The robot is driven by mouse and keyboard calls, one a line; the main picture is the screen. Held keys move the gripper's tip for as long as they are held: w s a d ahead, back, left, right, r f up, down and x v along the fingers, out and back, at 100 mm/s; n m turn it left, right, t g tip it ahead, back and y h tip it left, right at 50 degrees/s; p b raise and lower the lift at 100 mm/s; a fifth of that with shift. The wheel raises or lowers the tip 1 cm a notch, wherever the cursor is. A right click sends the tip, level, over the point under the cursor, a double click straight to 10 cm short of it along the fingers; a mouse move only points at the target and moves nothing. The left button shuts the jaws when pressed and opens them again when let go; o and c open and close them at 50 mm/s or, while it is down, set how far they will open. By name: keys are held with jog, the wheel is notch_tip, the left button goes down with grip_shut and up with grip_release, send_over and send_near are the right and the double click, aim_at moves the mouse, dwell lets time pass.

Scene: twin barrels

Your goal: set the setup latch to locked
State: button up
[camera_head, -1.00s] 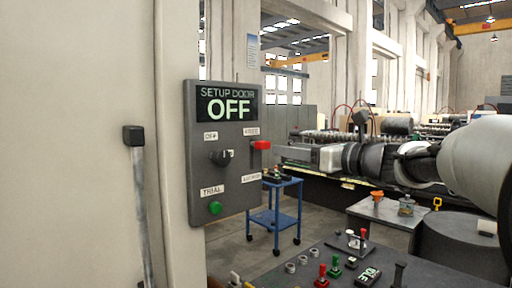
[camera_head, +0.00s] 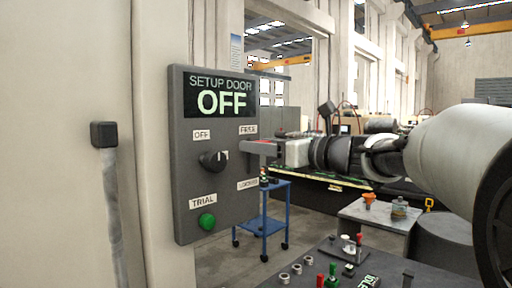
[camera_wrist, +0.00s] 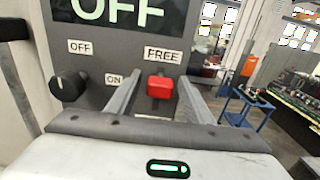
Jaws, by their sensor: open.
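The setup latch is a red handle (camera_wrist: 159,87) on the grey control panel (camera_head: 188,150), just below the FREE label (camera_wrist: 163,55). The wrist view shows my gripper (camera_wrist: 160,82) open, one finger on each side of the red handle. I cannot tell whether the fingers touch it. In the head view my gripper (camera_head: 262,147) reaches the panel's right edge from the right and hides the red handle. The LOCKED label (camera_head: 248,184) sits lower on the panel, below my gripper. The panel's screen (camera_head: 219,97) reads SETUP DOOR OFF.
A black knob (camera_head: 213,160) by the OFF label and a green TRIAL button (camera_head: 207,222) are on the panel's left side. A blue cart (camera_head: 263,222) stands behind the panel. A dark table (camera_head: 310,273) holds small parts in front.

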aim_at(248, 170)
grip_shut()
notch_tip(248, 170, down, 7)
jog(key=b, duration=0.4)
jog(key=shift+r+b, duration=0.15)
jog(key=shift+b, duration=0.25)
jog(key=shift+c, duration=0.2)
grip_release()
jog(key=shift+o, duration=0.2)
jog(key=shift+r, duration=0.1)
